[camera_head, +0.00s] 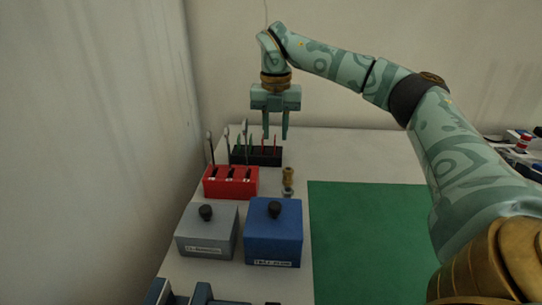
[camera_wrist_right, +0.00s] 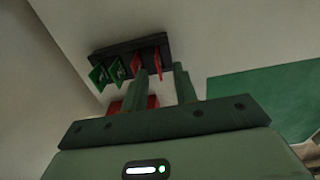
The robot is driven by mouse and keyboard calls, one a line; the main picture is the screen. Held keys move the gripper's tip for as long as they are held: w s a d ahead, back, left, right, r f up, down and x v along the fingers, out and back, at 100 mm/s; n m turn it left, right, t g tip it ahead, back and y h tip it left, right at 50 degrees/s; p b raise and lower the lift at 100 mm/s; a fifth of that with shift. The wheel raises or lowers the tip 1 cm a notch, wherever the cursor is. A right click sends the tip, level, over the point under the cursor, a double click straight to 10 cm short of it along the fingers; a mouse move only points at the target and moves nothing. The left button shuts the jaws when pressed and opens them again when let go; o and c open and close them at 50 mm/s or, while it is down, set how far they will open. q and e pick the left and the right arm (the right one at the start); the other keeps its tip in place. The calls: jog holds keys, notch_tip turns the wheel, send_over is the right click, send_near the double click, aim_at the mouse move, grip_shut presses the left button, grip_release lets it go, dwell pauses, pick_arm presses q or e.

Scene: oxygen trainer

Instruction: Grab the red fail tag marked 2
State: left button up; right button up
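A black rack (camera_head: 256,157) at the back of the table holds green tags on its left and red tags on its right. In the right wrist view the rack (camera_wrist_right: 127,47) carries two green tags (camera_wrist_right: 116,71) and two red tags, one (camera_wrist_right: 136,64) near a fingertip and one (camera_wrist_right: 159,64) in line with the gap between the fingers. I cannot read any number on them. My right gripper (camera_head: 276,134) points down over the rack's right part, its fingers apart with nothing visibly held. My left gripper is not recognisable in view.
A red block (camera_head: 231,182) with upright tools stands in front of the rack. A brass fitting (camera_head: 288,177) stands to its right. A grey box (camera_head: 206,232) and a blue box (camera_head: 273,232) are nearer. A green mat (camera_head: 368,235) lies clear at right; a wall bounds the left.

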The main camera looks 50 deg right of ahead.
jog(key=f, duration=0.1)
jog(key=f+b, duration=0.1)
jog(key=f, duration=0.1)
jog(key=shift+w+f, duration=0.15)
jog(key=shift+w, duration=0.1)
jog(key=shift+s, duration=0.25)
grip_shut()
pick_arm(q)
jog(key=shift+w+a+f, duration=0.25)
jog(key=shift+a+f, duration=0.2)
jog(key=shift+f, duration=0.25)
pick_arm(e)
jog(key=shift+w, duration=0.1)
